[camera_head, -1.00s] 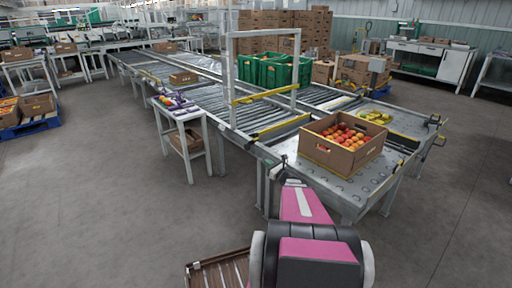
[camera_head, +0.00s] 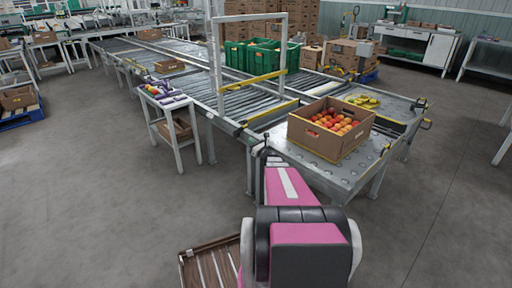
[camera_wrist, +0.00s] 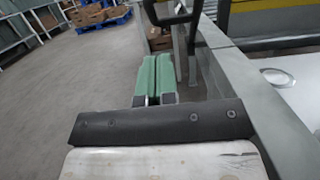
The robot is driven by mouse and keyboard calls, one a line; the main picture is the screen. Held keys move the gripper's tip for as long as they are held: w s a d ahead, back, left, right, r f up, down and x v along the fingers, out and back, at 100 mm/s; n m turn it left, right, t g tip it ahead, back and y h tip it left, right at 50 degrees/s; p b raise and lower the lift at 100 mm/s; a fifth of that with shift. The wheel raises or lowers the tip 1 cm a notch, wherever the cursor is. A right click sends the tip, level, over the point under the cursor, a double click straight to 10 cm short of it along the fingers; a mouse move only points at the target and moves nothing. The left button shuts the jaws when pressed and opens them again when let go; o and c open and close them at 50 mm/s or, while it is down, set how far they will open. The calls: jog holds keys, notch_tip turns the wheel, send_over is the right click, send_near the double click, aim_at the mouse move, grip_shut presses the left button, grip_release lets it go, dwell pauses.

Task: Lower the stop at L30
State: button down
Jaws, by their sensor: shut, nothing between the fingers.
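No L30 label is readable, so I cannot tell for sure which part is that stop. A black looped handle (camera_wrist: 172,10) stands beside the conveyor's side rail, just beyond my fingertips in the wrist view. A yellow bar (camera_head: 272,115) lies across the near end of the rollers, and another yellow bar (camera_head: 258,77) crosses the grey frame above them. My gripper (camera_wrist: 156,62) has its two green fingers together and empty, alongside the rail, apparently apart from the handle. In the head view my pink arm reaches to the conveyor's near corner; the fingertips are hard to make out there.
A cardboard box of tomatoes (camera_head: 332,132) sits on the metal transfer table (camera_head: 318,172). Green crates (camera_head: 262,57) stand behind the rollers. A small side table (camera_head: 172,122) is left of the line. A slatted brown surface (camera_head: 208,268) is low beside my arm.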

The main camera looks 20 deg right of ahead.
jog(key=w+a+r, duration=0.1)
jog(key=w+r, duration=0.3)
jog(key=shift+w+a, duration=0.3)
jog(key=shift+a, duration=0.05)
jog(key=w+a+r+g+h, duration=0.35)
jog(key=w+r+g, duration=0.45)
jog(key=w, duration=0.3)
jog(key=w+a+f+g, duration=0.1)
jog(key=w+a+f, duration=0.1)
jog(key=w, duration=0.4)
jog(key=w+a+f+g, duration=0.1)
jog(key=w+a, duration=0.2)
jog(key=w, duration=0.4)
jog(key=shift+a+f, duration=0.15)
jog(key=shift+f, duration=0.25)
dwell(0.4)
jog(key=shift+w+f, duration=0.1)
jog(key=shift+w, duration=0.15)
